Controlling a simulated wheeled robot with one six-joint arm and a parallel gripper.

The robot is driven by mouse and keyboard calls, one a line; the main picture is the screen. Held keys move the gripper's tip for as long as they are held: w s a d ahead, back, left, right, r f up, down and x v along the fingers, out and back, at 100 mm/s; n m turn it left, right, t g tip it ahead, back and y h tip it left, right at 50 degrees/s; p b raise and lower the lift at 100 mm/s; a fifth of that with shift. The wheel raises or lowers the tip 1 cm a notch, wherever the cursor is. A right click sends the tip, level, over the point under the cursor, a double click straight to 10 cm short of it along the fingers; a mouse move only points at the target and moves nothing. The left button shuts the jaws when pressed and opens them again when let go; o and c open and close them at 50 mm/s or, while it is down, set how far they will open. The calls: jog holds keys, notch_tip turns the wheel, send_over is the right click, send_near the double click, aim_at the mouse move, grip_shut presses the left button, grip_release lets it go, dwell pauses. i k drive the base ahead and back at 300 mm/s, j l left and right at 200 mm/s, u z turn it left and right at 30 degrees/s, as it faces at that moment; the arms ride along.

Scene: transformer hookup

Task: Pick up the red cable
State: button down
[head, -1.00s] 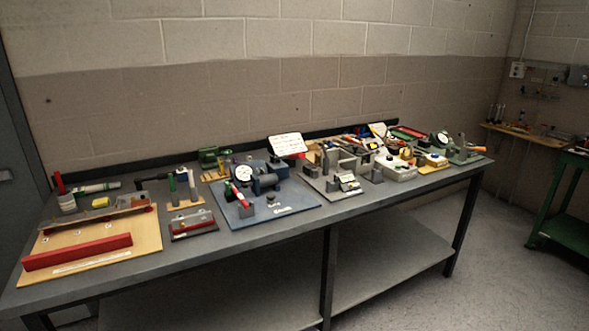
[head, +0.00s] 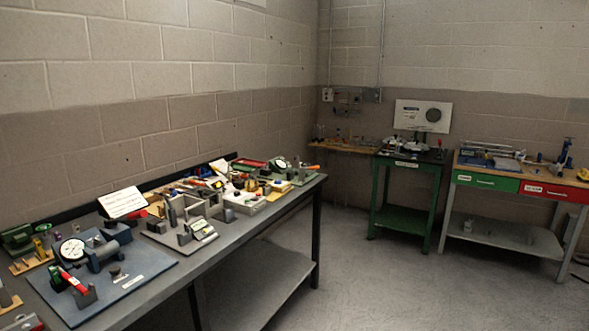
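I cannot make out a red cable for certain in the head view. A red piece with a white part (head: 74,281) lies tilted on the blue board (head: 140,272) at the lower left; it looks more like a tool than a cable. A long red item (head: 251,164) lies at the far end of the long grey bench (head: 185,279), too small to identify. My gripper is not in view.
A green table (head: 405,164) stands in the far corner. A bench with green and red drawers (head: 527,187) is at the right. A wooden wall shelf (head: 345,146) and a white panel (head: 422,116) are behind. The grey floor (head: 365,285) between the benches is clear.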

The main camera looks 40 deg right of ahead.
aim_at(72, 281)
jog(key=z, duration=0.7)
jog(key=u, duration=1.25)
